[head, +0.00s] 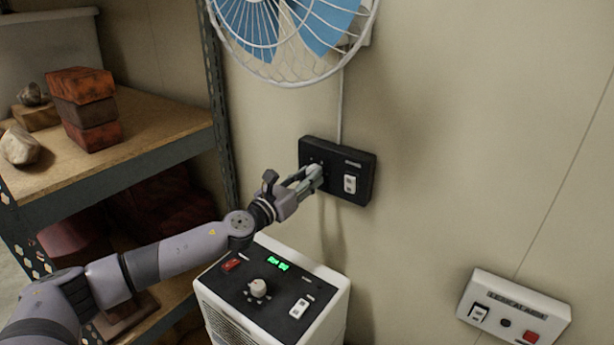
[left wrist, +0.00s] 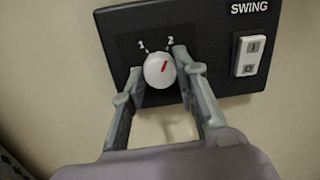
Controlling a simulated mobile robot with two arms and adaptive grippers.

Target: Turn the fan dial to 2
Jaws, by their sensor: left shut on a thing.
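The fan's black control box (head: 360,160) is mounted on the wall below the fan (head: 290,30). My left gripper (head: 313,175) is at the left part of the box. In the left wrist view its two fingers (left wrist: 159,66) are on either side of the dial, shut on it. The gripper hides the dial in the head view. My right gripper is not in view.
A white SWING switch (head: 350,184) is on the box, right of my gripper. A white unit (head: 325,315) with its own knob (head: 258,287) stands below. A white panel (head: 515,308) with a red button is at lower right. Shelves (head: 165,125) are at left.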

